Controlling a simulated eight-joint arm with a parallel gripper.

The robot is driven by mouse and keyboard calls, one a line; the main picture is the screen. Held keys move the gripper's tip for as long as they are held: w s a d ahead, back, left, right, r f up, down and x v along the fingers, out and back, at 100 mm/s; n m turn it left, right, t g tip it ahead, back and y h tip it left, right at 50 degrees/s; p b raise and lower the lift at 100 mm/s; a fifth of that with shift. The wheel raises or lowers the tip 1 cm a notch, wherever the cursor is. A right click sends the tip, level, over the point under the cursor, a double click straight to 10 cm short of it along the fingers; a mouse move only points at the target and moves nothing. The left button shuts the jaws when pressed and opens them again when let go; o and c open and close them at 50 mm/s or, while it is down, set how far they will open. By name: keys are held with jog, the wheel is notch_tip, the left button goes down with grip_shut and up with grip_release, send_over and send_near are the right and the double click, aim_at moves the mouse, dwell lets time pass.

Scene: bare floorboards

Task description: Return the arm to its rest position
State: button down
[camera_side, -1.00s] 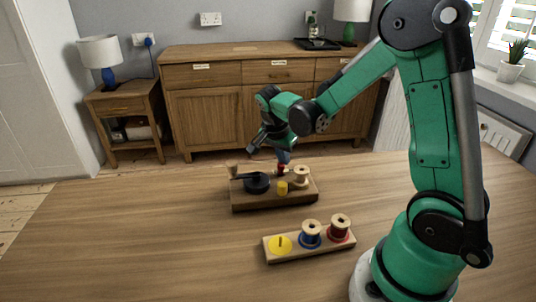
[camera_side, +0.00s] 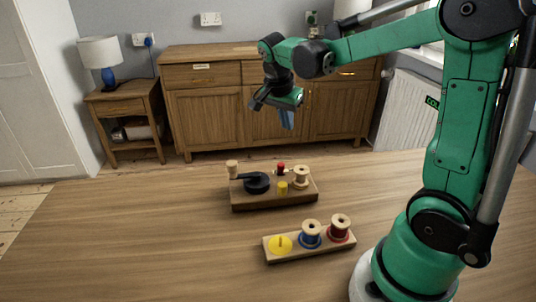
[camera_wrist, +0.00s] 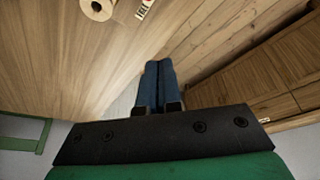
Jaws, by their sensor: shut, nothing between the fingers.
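My gripper (camera_side: 288,120) hangs in the air above and behind the far wooden block, in front of the sideboard. Its blue fingers are together with nothing between them. In the wrist view the shut fingers (camera_wrist: 157,85) point over the table's far edge and the floorboards. My green arm reaches in from the right, with its forearm roughly level and raised clear of the table.
A wooden block (camera_side: 240,204) holds a black crank part (camera_side: 257,183), a yellow peg (camera_side: 282,188), a red piece (camera_side: 281,168) and a wooden spool (camera_side: 300,176). A nearer board (camera_side: 290,256) holds a yellow disc (camera_side: 280,245), a blue spool (camera_side: 310,236) and a red spool (camera_side: 340,229). The table's left is clear.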

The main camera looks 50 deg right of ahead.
jog(key=shift+a+r, duration=0.1)
jog(key=shift+r, duration=0.3)
jog(key=s+a+n+t+y, duration=0.3)
jog(key=s+a+n+t, duration=0.2)
jog(key=a+n, duration=1)
jog(key=n+t, duration=0.2)
jog(key=shift+f+n+y, duration=0.3)
jog(key=shift+n+y, duration=0.1)
